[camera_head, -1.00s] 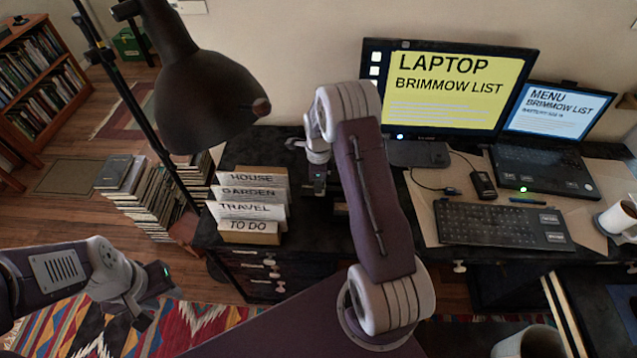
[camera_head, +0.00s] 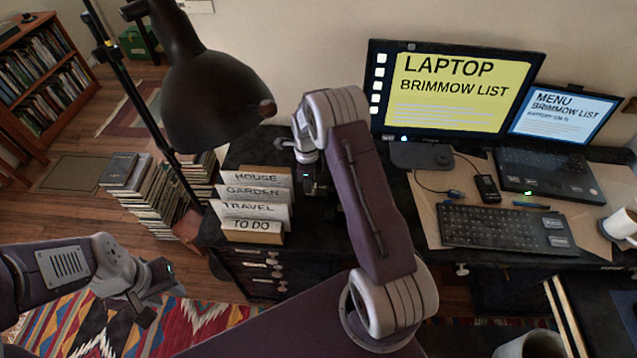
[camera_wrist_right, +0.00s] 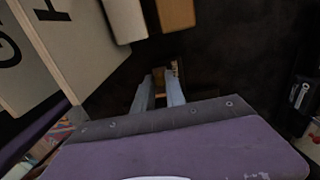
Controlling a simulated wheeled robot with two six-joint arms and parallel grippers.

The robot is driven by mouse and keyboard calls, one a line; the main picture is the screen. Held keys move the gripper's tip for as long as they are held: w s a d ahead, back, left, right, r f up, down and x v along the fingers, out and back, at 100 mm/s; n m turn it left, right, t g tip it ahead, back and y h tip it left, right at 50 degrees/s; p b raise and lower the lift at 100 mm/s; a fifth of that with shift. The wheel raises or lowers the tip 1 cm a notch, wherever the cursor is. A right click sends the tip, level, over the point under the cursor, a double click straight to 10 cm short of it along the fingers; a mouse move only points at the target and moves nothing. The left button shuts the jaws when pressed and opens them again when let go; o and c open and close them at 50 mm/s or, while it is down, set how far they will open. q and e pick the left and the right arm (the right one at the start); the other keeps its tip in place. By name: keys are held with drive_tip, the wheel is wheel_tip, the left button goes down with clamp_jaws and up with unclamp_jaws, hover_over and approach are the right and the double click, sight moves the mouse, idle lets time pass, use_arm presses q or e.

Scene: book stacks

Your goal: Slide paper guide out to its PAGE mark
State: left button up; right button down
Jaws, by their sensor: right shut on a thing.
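My right gripper (camera_head: 316,196) reaches down to the dark desk top, just right of the card file. In the right wrist view its two pale fingers (camera_wrist_right: 162,88) are shut on a small brown piece, which I take to be the paper guide (camera_wrist_right: 159,78). Most of that piece is hidden between the fingers, and no PAGE mark is readable. My left gripper (camera_head: 158,300) hangs empty over the patterned rug at the lower left, its fingers apart.
The card file with HOUSE, GARDEN, TRAVEL and TO DO cards (camera_head: 252,208) stands close to the right gripper. A black lamp (camera_head: 213,105) hangs above it. A monitor (camera_head: 450,90), laptop (camera_head: 550,175) and keyboard (camera_head: 500,229) fill the right. In the wrist view, a pale block (camera_wrist_right: 125,18) and a wooden block (camera_wrist_right: 176,14) lie beyond the fingers.

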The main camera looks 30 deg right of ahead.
drive_tip(key=c, duration=1.7)
unclamp_jaws()
drive_tip(key=shift+w+a, duration=0.1)
drive_tip(key=shift+c, duration=0.2)
drive_tip(key=o, duration=0.4)
drive_tip(key=shift+a, duration=0.1)
wheel_tip(320, 180, up, 9)
drive_tip(key=shift+r, duration=0.1)
